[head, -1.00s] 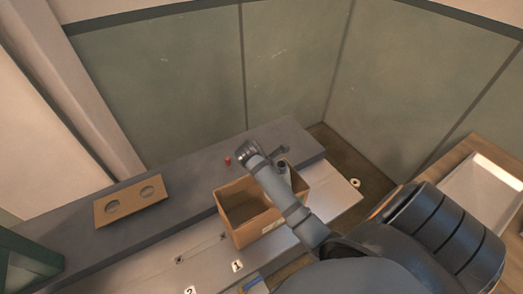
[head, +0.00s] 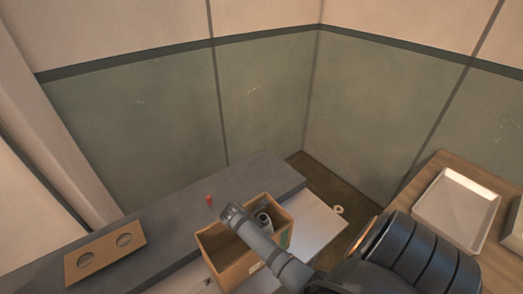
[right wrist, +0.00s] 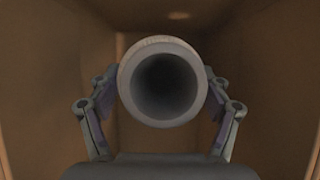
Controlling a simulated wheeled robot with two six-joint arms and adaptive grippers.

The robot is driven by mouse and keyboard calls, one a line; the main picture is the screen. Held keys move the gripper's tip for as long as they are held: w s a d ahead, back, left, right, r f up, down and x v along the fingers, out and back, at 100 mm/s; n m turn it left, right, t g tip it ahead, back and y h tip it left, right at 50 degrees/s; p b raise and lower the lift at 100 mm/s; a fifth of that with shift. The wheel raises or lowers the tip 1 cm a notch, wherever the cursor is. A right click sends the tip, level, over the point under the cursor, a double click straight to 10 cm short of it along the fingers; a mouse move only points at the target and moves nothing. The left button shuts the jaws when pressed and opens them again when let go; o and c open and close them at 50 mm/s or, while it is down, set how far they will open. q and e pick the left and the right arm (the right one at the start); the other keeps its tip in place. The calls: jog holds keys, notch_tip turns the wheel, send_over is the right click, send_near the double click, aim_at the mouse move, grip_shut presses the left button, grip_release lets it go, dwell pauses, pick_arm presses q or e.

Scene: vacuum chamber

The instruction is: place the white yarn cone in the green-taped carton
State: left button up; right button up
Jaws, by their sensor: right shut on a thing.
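The carton (head: 229,275) stands open-topped on the bench, with a strip of green (head: 286,239) on its right side. My right gripper (head: 265,224) reaches down into the right part of the carton, partly behind its walls and my arm. In the right wrist view my right gripper (right wrist: 161,110) is shut on the yarn cone (right wrist: 163,53), one finger on each side. The cone looks pale grey-brown in the shade, its dark hollow end facing the camera. Brown carton walls surround it. Whether its far end touches the carton floor cannot be told. My left gripper is out of view.
A brown board with two round holes (head: 105,255) lies on the grey ledge at left. A small red object (head: 209,200) sits behind the carton. A white ring (head: 338,210) lies at right. A pale tray (head: 456,215) rests on the wooden table.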

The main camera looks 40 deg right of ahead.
jog(key=o, duration=1.2)
jog(key=shift+o, duration=0.2)
jog(key=v, duration=1.2)
